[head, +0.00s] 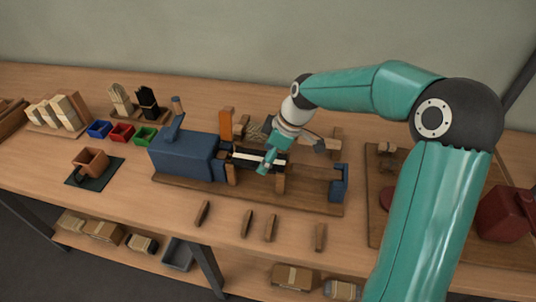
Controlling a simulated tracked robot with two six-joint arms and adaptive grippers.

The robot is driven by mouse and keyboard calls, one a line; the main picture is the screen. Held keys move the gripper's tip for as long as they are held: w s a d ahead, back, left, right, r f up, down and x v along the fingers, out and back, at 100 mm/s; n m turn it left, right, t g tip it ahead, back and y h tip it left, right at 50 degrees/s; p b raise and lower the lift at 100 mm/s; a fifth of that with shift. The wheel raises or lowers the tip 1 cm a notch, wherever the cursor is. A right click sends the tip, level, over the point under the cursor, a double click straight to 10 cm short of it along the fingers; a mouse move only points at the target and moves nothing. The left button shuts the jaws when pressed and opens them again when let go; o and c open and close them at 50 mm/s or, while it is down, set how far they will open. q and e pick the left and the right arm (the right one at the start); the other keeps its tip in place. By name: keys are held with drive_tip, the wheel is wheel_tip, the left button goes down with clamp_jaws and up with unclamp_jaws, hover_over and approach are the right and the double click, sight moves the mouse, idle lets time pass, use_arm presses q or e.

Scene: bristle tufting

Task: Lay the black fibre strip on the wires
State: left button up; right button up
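A blue lathe-like machine (182,155) stands on a wooden base board, with a blue end block (339,183) at the board's right. Between them, a dark black strip-like piece (240,163) lies along the wooden supports, with a pale strip (243,155) along it. I cannot tell wires apart at this size. My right gripper (267,163), teal, reaches down to the right part of these strips. Its fingers are small and overlap them, so whether it is open or shut on something is unclear. My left gripper is not in view.
A holder of black fibres (147,100) and one of pale fibres (121,97) stand at the back left, behind blue, red and green bins (122,133). Several wooden pegs (247,223) lie along the front of the table. A red block (503,213) stands at right.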

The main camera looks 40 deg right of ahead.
drive_tip(key=shift+o, duration=0.7)
drive_tip(key=shift+r, duration=0.1)
drive_tip(key=v, duration=1.1)
drive_tip(key=shift+s+d+r, duration=0.15)
drive_tip(key=shift+d+r, duration=0.05)
drive_tip(key=shift+r, duration=0.15)
drive_tip(key=shift+f, duration=0.1)
